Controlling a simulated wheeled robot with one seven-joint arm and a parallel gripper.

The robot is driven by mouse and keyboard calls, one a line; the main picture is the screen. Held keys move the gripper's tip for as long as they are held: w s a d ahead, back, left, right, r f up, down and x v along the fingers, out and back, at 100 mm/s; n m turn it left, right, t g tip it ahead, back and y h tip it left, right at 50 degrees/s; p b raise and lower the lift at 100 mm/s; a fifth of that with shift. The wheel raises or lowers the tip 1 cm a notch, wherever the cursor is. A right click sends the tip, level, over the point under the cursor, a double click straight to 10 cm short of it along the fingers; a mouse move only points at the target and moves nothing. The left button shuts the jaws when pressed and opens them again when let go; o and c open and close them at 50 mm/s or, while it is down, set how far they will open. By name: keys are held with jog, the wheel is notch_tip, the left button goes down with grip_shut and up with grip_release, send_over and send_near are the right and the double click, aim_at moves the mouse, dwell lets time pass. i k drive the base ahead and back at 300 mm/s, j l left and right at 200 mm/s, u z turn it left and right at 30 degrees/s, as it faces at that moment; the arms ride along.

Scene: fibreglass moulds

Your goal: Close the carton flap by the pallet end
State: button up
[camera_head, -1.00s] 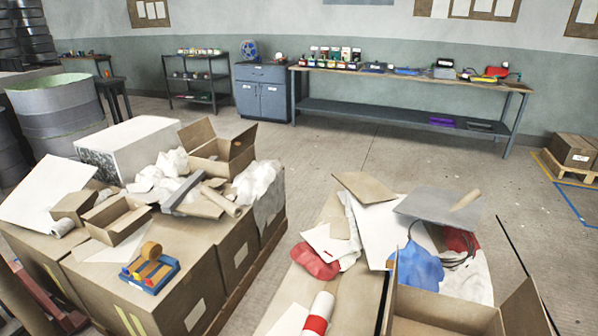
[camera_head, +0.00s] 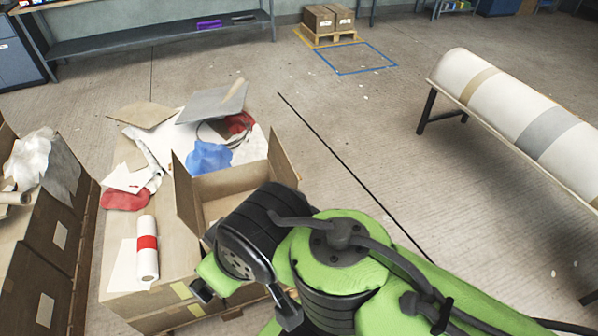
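An open carton (camera_head: 237,181) sits at the near right end of the middle pallet load. Its left flap (camera_head: 187,203) and right flap (camera_head: 283,160) stand up, and its inside shows between them. My gripper (camera_head: 246,301) is low in front of the carton, on its near side, with two dark fingers spread apart and nothing seen between them. My green arm and black wrist hide the carton's near right corner. I cannot tell whether the gripper touches the carton. Only a little of the pallet (camera_head: 230,314) shows below the load.
Beside the carton lie a white roll with a red band (camera_head: 148,248), a blue cloth (camera_head: 209,157), a red bag (camera_head: 126,199) and a grey sheet (camera_head: 212,102). Another carton stack (camera_head: 45,235) stands left. A large roll on a bench (camera_head: 500,100) is right. Floor between is clear.

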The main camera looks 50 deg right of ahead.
aim_at(284, 171)
jog(key=k+l, duration=0.15)
jog(key=l, duration=0.2)
jog(key=k+l+u, duration=0.1)
jog(key=l, duration=0.2)
jog(key=k+l, duration=0.15)
jog(key=l, duration=0.2)
jog(key=k+l+u, duration=0.1)
jog(key=l, duration=0.2)
jog(key=i+l+u, duration=0.1)
jog(key=l, duration=0.65)
jog(key=l+u, duration=0.1)
jog(key=l, duration=0.65)
jog(key=j+u, duration=0.2)
jog(key=u, duration=0.25)
jog(key=j+u, duration=0.2)
jog(key=u, duration=0.2)
jog(key=i+l, duration=0.05)
